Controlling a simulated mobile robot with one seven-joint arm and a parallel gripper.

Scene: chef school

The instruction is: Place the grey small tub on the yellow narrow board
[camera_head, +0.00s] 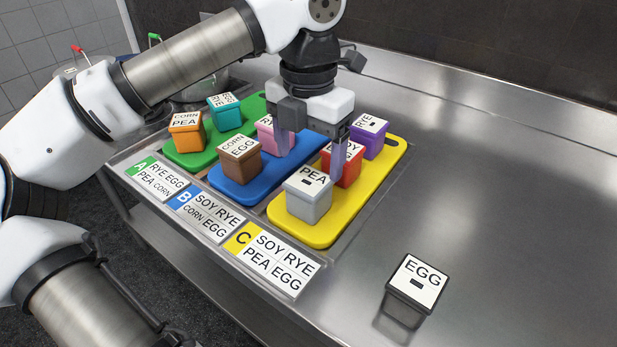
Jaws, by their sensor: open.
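The grey small tub (308,203), with a white lid label reading PEA, stands upright on the near end of the yellow narrow board (318,237). My gripper (311,168) is open, its fingers pointing down, just above and behind the grey tub in the picture. Nothing shows held between the fingers. The right finger partly covers a red tub (350,167) on the middle of the yellow board. A purple tub (376,143) stands at the board's far end.
A blue board (232,194) holds a brown tub (240,166) and a pink tub (267,140). A green board (190,160) holds orange and teal tubs. A black EGG tub (407,302) stands alone at the front right. The counter's right side is otherwise clear.

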